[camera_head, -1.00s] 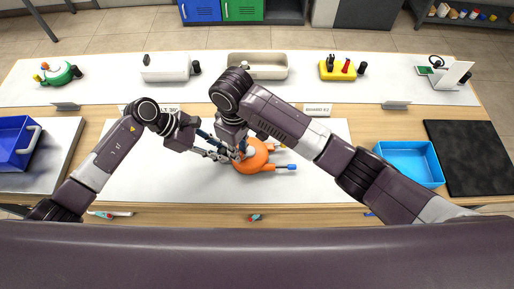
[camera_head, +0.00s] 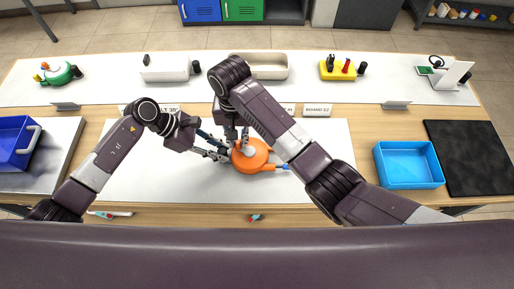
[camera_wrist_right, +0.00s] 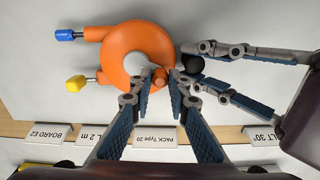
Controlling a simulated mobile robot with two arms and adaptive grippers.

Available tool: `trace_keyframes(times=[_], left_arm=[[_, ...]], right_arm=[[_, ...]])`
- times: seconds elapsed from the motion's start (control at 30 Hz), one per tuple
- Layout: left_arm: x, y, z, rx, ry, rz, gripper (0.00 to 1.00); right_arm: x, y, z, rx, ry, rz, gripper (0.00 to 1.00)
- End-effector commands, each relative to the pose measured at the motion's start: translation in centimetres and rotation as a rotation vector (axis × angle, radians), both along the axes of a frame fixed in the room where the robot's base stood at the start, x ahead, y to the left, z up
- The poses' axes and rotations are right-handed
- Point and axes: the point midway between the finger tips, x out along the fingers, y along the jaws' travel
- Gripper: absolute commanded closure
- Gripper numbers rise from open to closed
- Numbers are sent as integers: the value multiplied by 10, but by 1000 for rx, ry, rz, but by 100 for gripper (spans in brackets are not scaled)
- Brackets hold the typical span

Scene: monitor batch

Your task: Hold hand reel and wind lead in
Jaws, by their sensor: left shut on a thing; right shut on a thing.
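The orange hand reel (camera_head: 252,165) lies near the middle of the white mat. It also shows in the right wrist view (camera_wrist_right: 133,35), with a grey hub at its centre. A lead end with a blue tip (camera_wrist_right: 66,34) and one with a yellow tip (camera_wrist_right: 76,82) stick out from one side of the reel. My left gripper (camera_wrist_right: 197,64) is shut on the reel's dark handle (camera_wrist_right: 190,66), at the reel's left in the head view. My right gripper (camera_wrist_right: 163,78) comes from above and is shut on a small orange part at the reel's edge, mostly hidden between its fingers.
Label cards (camera_head: 317,110) stand behind the mat. A white bin (camera_head: 262,72) and a yellow block (camera_head: 341,68) are further back. A blue tray (camera_head: 409,165) and a black pad are at the right. The mat's left part (camera_head: 150,180) is clear.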

Motion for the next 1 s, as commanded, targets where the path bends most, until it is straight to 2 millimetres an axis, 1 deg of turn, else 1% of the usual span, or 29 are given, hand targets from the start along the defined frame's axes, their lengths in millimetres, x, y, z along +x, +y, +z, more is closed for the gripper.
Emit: trace_keyframes(times=[0.17, 0.2, 0.37, 0.63, 0.73, 0.87, 0.97, 1.0], left_arm=[[-2, 0, -1, 1, 4, -2, 100], [-2, 0, -1, 1, 4, -2, 100], [-1, 0, -1, 1, 4, -2, 100], [-1, 0, -1, 1, 2, -1, 100], [-1, 0, -1, 1, 2, -1, 100], [-1, 0, -1, 2, 2, -1, 100], [-1, 0, -1, 2, 1, 0, 100], [0, 0, -1, 2, 1, 0, 100]], right_arm=[[1, -2, 0, -3, -3, -4, 100], [1, -2, 0, -3, -3, -3, 82], [1, -1, 0, -2, -2, -1, 64], [1, -1, 0, -1, -2, 1, 63], [1, 0, 5, 0, -2, 2, 63], [2, 1, 23, 2, -5, 2, 63], [2, 1, 44, 3, -6, 3, 63], [2, 1, 55, 3, -7, 2, 63]])
